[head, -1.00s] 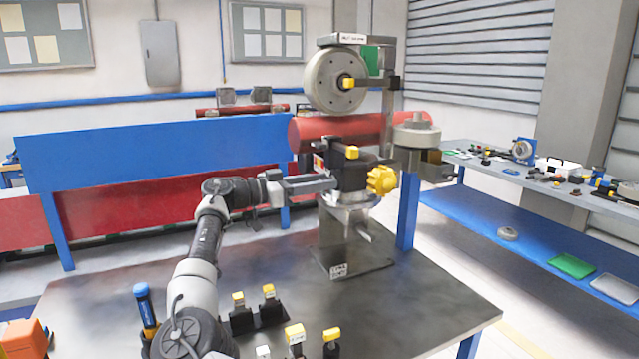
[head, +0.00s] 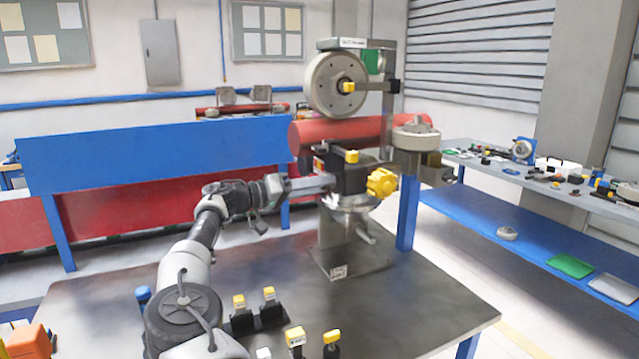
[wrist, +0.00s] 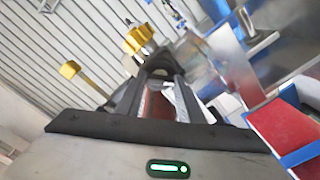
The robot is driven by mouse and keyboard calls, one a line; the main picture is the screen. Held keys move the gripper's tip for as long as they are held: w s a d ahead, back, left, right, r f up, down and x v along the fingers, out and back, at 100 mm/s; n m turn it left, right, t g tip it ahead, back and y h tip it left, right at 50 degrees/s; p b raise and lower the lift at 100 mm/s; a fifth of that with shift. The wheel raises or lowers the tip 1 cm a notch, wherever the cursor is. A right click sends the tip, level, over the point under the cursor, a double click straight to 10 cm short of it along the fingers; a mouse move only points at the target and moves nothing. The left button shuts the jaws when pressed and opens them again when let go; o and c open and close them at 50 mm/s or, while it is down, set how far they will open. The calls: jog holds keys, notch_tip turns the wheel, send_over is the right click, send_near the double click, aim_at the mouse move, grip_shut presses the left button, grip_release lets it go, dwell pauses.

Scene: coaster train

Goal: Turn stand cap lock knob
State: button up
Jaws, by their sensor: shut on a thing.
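A metal stand (head: 338,238) on the table bears a dark cap block (head: 352,180). A yellow lobed knob (head: 382,183) sticks out on the block's right side; it also shows in the wrist view (wrist: 138,40). A yellow-tipped bar (head: 351,156) lies over the block. My gripper (head: 325,180) reaches the block's left side and is shut on a part there, which I take as the lock knob. Its fingers hide most of that part. In the wrist view, the gripper (wrist: 155,85) points at the dark block, with the yellow lobed knob beyond it.
A red cylinder (head: 350,131) and a grey wheel (head: 335,85) are behind and above the stand. Several yellow-capped pieces stand at the table's front, two in a black holder (head: 258,320). The table (head: 420,300) is clear to the right of the stand.

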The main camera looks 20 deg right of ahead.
jog(key=shift+n+p, duration=2.5)
jog(key=shift+n, duration=2.5)
jog(key=shift+f, duration=0.1)
jog(key=o, duration=1.1)
jog(key=shift+c, duration=0.2)
jog(key=shift+r, duration=0.2)
jog(key=shift+w+a, duration=0.1)
jog(key=shift+a, duration=0.05)
